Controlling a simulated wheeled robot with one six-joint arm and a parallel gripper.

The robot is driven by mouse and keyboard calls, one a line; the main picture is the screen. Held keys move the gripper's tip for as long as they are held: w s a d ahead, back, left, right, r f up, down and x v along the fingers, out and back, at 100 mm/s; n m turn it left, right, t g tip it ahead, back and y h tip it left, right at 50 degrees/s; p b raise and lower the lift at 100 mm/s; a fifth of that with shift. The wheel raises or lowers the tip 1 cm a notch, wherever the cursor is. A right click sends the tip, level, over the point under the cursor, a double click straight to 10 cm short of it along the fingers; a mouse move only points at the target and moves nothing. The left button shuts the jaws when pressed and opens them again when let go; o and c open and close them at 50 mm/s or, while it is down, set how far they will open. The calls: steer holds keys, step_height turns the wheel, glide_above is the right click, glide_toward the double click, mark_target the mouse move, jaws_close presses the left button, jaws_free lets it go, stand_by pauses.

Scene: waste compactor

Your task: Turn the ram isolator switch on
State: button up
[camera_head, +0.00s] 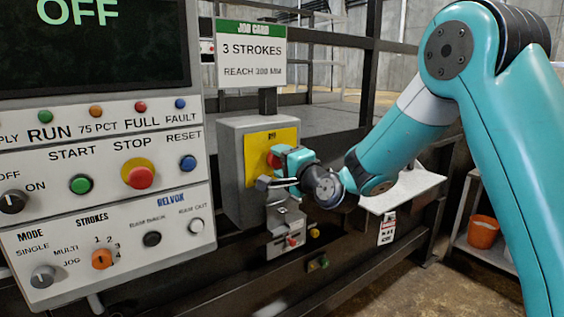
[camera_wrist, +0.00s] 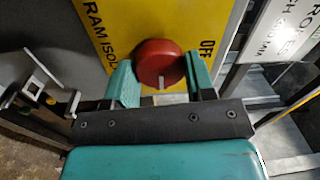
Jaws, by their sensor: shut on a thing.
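The ram isolator switch is a round red knob (camera_wrist: 160,62) on a yellow plate (camera_wrist: 112,30) lettered "RAM ISO..." and "OFF" in the wrist view. A pale mark on the knob points toward the bottom of that view. The head view shows the yellow plate (camera_head: 286,140) on a grey box (camera_head: 231,165), with the red knob (camera_head: 272,160) partly hidden by my gripper (camera_head: 280,161). In the wrist view my gripper (camera_wrist: 160,80) has one teal finger on each side of the knob and is shut on it.
A control panel (camera_head: 100,187) with buttons and knobs stands at the left, its screen (camera_head: 95,50) reading "OFF". A job card (camera_head: 251,55) stands above the grey box. A white shelf (camera_head: 400,192) and an orange bucket (camera_head: 483,231) are at the right. Dark rails run behind.

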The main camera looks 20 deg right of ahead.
steer(key=o, duration=0.9)
steer(key=b+v, duration=1)
steer(key=v, duration=0.7)
steer(key=shift+s+f, duration=0.1)
steer(key=shift+s, duration=0.05)
